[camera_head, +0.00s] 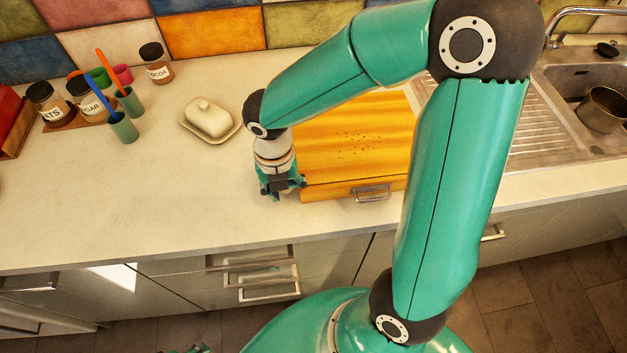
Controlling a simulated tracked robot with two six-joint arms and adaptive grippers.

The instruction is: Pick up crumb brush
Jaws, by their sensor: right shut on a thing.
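My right gripper (283,190) points down at the counter, just left of the front left corner of the wooden board box. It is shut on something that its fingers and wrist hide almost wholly. I take this to be the crumb brush, as no brush shows elsewhere; its shape cannot be made out. Only a small teal and dark piece, perhaps my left gripper (190,349), shows at the bottom edge; its fingers cannot be read.
The orange wooden board box (330,165) has dark crumbs on top and a metal-handled front. A butter dish (208,119) stands behind left; cups (122,127) and jars (155,64) stand farther left. The sink (570,85) is right. The front left counter is clear.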

